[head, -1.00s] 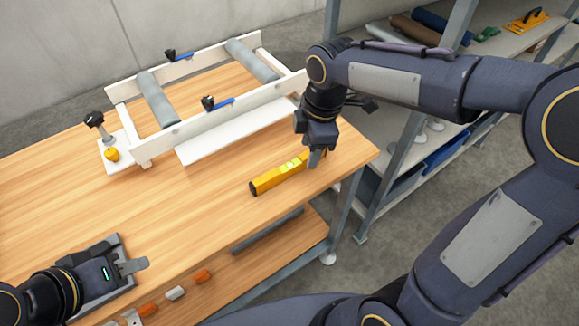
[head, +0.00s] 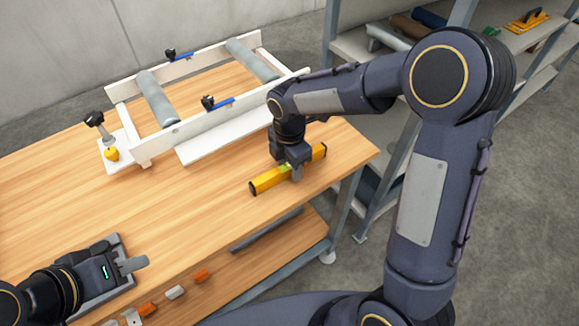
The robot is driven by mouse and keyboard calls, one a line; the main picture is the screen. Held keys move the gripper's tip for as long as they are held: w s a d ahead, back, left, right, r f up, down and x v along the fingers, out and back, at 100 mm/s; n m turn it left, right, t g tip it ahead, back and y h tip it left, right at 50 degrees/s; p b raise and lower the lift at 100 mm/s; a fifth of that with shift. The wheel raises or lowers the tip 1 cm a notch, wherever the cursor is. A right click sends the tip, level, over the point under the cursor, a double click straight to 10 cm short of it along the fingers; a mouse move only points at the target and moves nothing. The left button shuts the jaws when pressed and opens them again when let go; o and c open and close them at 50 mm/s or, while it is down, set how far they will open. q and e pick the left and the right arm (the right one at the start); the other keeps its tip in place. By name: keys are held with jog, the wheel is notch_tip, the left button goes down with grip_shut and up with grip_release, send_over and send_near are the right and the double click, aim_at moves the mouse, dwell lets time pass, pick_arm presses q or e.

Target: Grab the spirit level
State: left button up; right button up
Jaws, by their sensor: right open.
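The yellow spirit level (head: 268,182) lies on the wooden table (head: 215,215) near its right front edge. My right gripper (head: 295,174) points down over the middle of the level, with its jaws open around or just above it; I cannot tell how deep the fingers reach. The gripper hides the level's middle, and both ends show. My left gripper (head: 135,265) is low at the left, over a grey tray-like part on the table's front, away from the level. Its fingertips show side-on, so its opening is unclear.
A white roller frame (head: 220,121) with grey rollers and blue-handled clamps stands behind the level. A knob on a white plate (head: 112,139) is at its left. Shelving (head: 400,150) stands at the right. Small orange and grey pieces (head: 175,292) lie on a lower shelf.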

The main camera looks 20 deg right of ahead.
grip_shut()
dwell(0.4)
